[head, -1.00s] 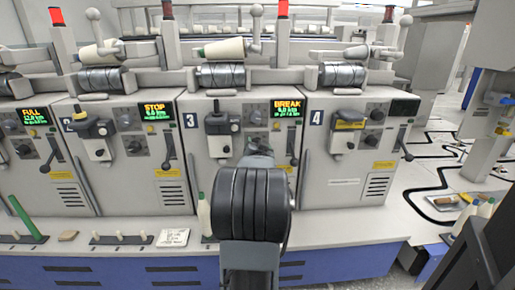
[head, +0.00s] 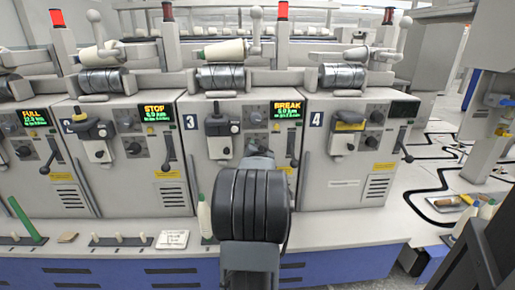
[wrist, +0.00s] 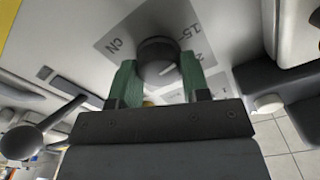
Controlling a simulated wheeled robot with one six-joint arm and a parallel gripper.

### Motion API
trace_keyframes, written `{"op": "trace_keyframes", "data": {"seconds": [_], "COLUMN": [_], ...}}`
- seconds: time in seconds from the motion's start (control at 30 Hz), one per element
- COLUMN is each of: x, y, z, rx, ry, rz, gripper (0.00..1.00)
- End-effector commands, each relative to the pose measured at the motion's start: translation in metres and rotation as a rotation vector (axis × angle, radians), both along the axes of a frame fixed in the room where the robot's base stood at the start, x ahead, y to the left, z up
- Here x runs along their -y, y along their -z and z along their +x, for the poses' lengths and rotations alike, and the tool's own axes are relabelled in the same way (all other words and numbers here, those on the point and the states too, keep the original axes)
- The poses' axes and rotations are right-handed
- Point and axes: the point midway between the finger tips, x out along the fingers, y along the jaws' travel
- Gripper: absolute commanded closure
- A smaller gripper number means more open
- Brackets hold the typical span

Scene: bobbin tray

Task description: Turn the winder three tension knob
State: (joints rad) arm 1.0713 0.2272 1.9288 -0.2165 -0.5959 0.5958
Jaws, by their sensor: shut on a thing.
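Winder three (head: 190,121) carries a "3" label and a display reading BREAK. Its tension knob (wrist: 156,50) is a round dark knob with a white pointer line, set on a grey scale plate with printed numbers in the wrist view. My gripper (wrist: 159,78) has its two green fingers on either side of the knob, shut on it. The pointer line slants toward the right finger. In the head view my dark arm covers the knob and the gripper.
A black lever with a ball end (wrist: 22,142) is at the left of the wrist view. Winder four (head: 316,119) stands to the right. A white bottle (head: 204,216) stands on the ledge just left of my arm.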

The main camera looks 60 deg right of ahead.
Motion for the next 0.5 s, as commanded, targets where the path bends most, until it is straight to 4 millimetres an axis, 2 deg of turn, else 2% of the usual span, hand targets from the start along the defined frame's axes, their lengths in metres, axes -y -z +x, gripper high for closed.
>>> {"op": "trace_keyframes", "data": {"seconds": [0.27,0.5], "x": [-0.0003,0.0000], "y": [-0.0007,-0.0007], "z": [0.0004,0.0000], "rx": [0.066,0.221], "ry": [-0.002,-0.001], "rz": [0.046,0.159], "gripper": [0.81,0.81]}}
